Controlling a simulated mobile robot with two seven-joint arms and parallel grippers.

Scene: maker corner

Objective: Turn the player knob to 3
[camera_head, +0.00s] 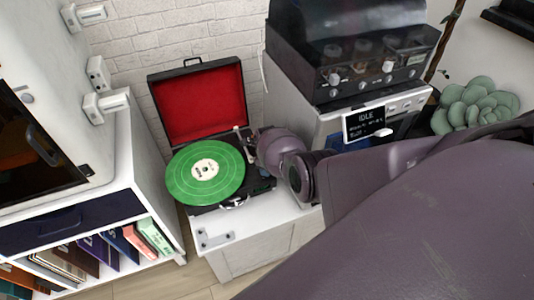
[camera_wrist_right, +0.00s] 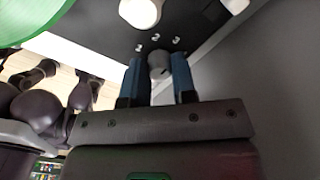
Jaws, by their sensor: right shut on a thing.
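The record player (camera_head: 257,184) stands open on a white cabinet, with a red-lined lid and a green record (camera_head: 206,171) on its platter. My right arm reaches over its right side and hides the knob and the gripper in the head view. In the right wrist view the blue fingertips of my right gripper (camera_wrist_right: 160,72) are shut on the grey player knob (camera_wrist_right: 159,62), one on each side. White numerals (camera_wrist_right: 156,38) are printed on the dark deck around the knob; they are too small to read surely. My left gripper is in neither view.
A pale tonearm part (camera_wrist_right: 140,12) lies close beyond the knob. A dark-covered machine (camera_head: 350,55) and a small sign reading IDLE (camera_head: 365,124) stand behind my right arm. A bookshelf (camera_head: 150,185) is at the left. The cabinet top (camera_head: 235,222) before the player is mostly clear.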

